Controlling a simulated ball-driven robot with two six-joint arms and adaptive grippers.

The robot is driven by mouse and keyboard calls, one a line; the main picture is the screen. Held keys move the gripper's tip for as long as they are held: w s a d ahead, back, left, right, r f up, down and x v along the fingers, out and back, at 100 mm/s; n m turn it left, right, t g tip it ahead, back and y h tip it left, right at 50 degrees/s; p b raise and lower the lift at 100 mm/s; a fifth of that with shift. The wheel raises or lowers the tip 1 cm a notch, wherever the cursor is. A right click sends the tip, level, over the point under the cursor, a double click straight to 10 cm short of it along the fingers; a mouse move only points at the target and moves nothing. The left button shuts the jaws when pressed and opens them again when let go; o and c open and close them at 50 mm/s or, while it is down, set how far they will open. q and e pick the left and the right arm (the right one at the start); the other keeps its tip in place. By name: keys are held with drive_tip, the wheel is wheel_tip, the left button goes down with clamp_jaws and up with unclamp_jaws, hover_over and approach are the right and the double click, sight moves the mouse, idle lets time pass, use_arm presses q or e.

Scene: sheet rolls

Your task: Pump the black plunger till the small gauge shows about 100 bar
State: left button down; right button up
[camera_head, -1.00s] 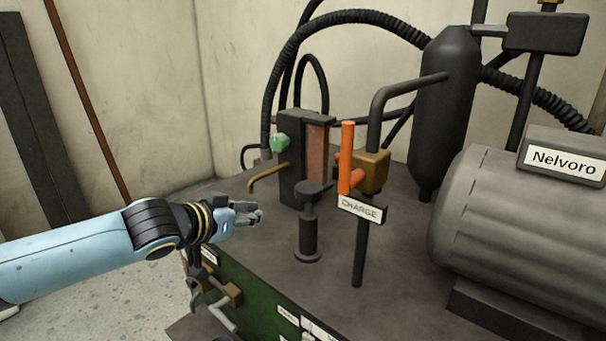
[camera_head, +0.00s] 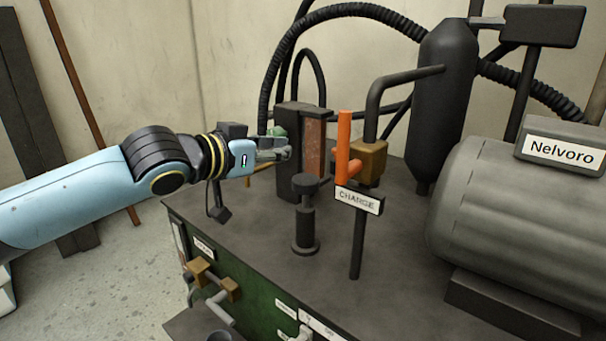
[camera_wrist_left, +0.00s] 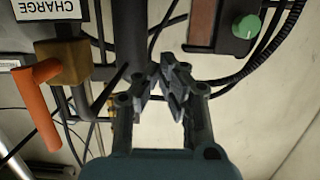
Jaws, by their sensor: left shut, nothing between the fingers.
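A dark upright cylinder in that view may be the plunger, but I cannot tell. I cannot make out the small gauge or its reading. My right gripper is out of view.
An orange-handled valve (camera_head: 343,148) with a CHARGE label (camera_head: 359,199) stands right of the plunger. Behind are a dark block (camera_head: 290,185) with a green knob (camera_wrist_left: 246,27) and a black tank (camera_head: 440,105). A grey motor (camera_head: 510,220) fills the right.

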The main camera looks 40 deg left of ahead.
use_arm(q)
drive_tip(key=b, duration=0.2)
hover_over(303, 182)
drive_tip(key=shift+w+d+f, duration=0.1)
drive_tip(key=shift+w+f, duration=0.1)
drive_tip(key=shift+f, duration=0.8)
drive_tip(key=f, duration=0.2)
drive_tip(key=shift+s+f, duration=0.2)
drive_tip(key=shift+f, duration=0.7)
